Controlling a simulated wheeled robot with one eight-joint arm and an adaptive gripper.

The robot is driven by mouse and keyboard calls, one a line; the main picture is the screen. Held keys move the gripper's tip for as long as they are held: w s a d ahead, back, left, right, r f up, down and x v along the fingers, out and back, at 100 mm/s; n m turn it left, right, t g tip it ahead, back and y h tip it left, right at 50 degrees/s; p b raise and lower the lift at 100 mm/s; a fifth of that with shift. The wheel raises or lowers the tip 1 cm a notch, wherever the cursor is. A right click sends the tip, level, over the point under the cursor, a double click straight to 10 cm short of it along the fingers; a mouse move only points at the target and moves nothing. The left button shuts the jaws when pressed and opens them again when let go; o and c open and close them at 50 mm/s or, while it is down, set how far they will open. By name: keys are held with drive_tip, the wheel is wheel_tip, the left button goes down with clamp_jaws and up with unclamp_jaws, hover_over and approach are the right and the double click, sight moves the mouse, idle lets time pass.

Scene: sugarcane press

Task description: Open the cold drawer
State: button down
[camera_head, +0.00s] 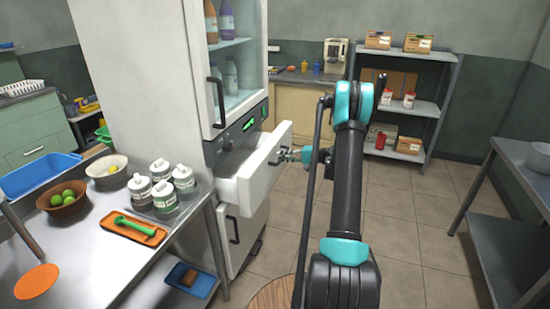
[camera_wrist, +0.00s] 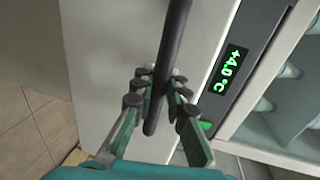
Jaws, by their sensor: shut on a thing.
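The cold drawer (camera_head: 262,172) is a white drawer in the tall white fridge cabinet (camera_head: 150,90), below the glass door and the green display. It stands pulled out, with its pale inside showing. My gripper (camera_head: 288,154) is at the drawer's front. In the wrist view my gripper (camera_wrist: 158,88) has its fingers on both sides of a dark bar handle (camera_wrist: 172,40) and is shut on it. The white drawer front (camera_wrist: 105,45) lies behind the handle. The green display (camera_wrist: 231,69) reads about +4.0 °C. My arm does not hide the drawer in the head view.
A steel counter (camera_head: 85,255) at left holds jars (camera_head: 163,200), a bowl of limes (camera_head: 62,197) and an orange tray (camera_head: 134,230). A lower door (camera_head: 243,238) is beneath the drawer. A shelf rack (camera_head: 428,108) and a right table (camera_head: 500,215) stand beyond clear tiled floor.

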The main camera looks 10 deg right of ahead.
drive_tip(key=f+v, duration=0.2)
drive_tip(key=v, duration=1)
drive_tip(key=shift+s+d+f, duration=0.25)
drive_tip(key=shift+d, duration=0.1)
drive_tip(key=c, duration=1.5)
unclamp_jaws()
drive_tip(key=v, duration=1.2)
